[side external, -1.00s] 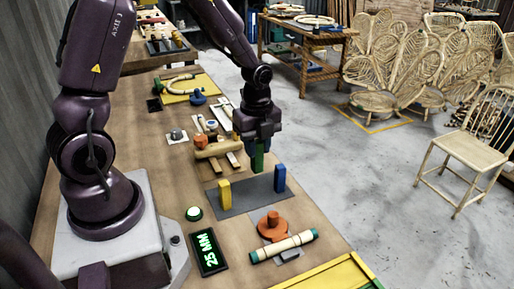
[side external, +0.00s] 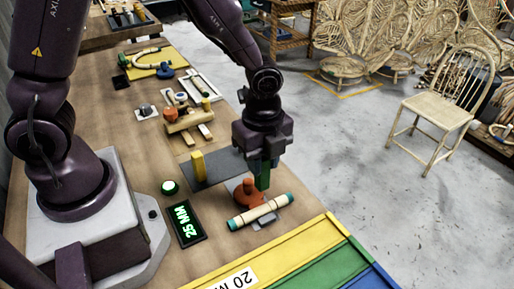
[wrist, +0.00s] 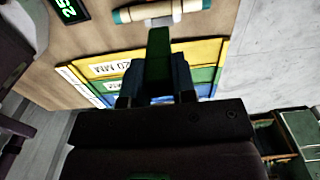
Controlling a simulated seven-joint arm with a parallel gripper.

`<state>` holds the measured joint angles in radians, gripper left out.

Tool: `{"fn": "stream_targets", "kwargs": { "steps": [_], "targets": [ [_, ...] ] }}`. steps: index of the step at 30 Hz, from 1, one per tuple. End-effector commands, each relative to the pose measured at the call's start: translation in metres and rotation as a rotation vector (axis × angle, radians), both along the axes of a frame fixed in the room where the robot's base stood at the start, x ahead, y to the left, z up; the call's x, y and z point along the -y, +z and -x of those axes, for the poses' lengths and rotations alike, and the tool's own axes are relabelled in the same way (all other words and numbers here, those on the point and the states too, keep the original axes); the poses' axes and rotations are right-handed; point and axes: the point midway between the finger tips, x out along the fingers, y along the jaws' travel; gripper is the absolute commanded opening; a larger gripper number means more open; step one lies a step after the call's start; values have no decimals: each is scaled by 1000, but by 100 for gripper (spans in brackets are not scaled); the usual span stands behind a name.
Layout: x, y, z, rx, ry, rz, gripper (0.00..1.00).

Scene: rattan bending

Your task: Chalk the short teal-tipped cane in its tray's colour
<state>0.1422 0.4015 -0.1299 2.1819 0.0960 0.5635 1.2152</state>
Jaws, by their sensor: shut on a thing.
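My gripper (side external: 262,158) is shut on a green chalk block (side external: 264,178), which points down just behind the cane. The short cane (side external: 258,212) is pale with teal tips and lies on a small grey rest (side external: 291,225) beside an orange knob (side external: 246,192). In the wrist view the green chalk (wrist: 158,58) reaches toward the cane (wrist: 160,11); I cannot tell whether they touch. A yellow chalk block (side external: 198,164) stands on the grey plate (side external: 222,169). The blue block is not visible, perhaps behind my gripper.
A display (side external: 187,223) reads 25 MM, with a green button (side external: 169,187) behind it. Yellow (side external: 285,255), green (side external: 335,267) and blue (side external: 374,278) trays line the front edge; the yellow one is labelled 20 MM. A wooden jig (side external: 188,122) stands farther back.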

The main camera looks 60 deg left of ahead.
Motion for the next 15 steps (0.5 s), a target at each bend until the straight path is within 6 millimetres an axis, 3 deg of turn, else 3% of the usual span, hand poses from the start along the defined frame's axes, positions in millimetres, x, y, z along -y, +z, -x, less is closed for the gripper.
{"fn": "stream_targets", "kwargs": {
  "steps": [5, 15],
  "targets": [
    [0, -8, 0, -3, 33, 0, 10],
    [0, -43, 0, -3, 30, 0, 10]
  ]
}}
